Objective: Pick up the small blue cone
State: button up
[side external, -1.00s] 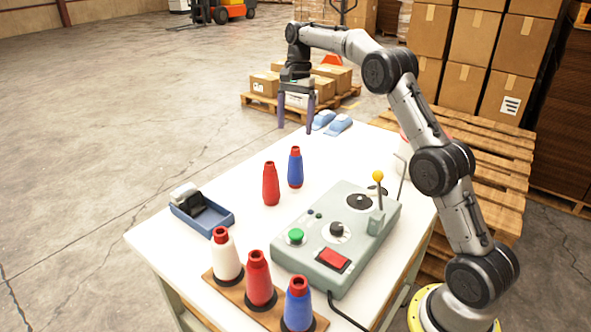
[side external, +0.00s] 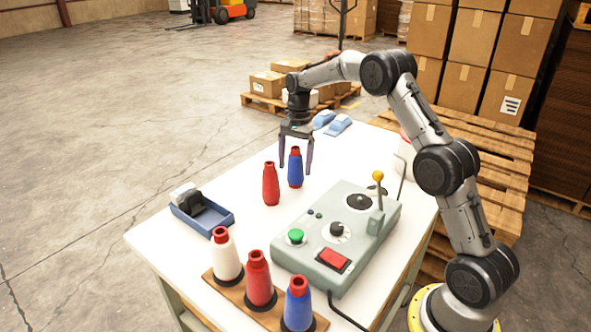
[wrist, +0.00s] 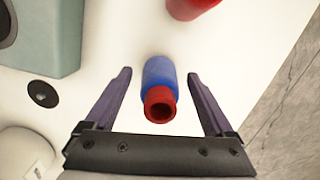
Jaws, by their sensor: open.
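The small blue cone (side external: 295,170) with a red top stands upright on the white table, beside a small red cone (side external: 270,186). My gripper (side external: 296,172) is open and points down, with one finger on each side of the blue cone in the side view. In the wrist view the blue cone (wrist: 159,78) shows between and slightly beyond the two spread fingers (wrist: 160,76), with clear gaps on both sides. The red cone (wrist: 190,8) is at the top edge there. I cannot tell how far down the fingers reach along the cone.
A grey control box (side external: 335,240) with a yellow-knobbed lever (side external: 378,177) stands to the right. A wooden rack (side external: 213,281) holds white, red and blue cones in front. A blue tray (side external: 205,222) is at the left; blue items (side external: 338,125) lie at the back.

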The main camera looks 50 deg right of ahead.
grip_shut()
dwell(0.4)
jog(key=shift+r, duration=0.15)
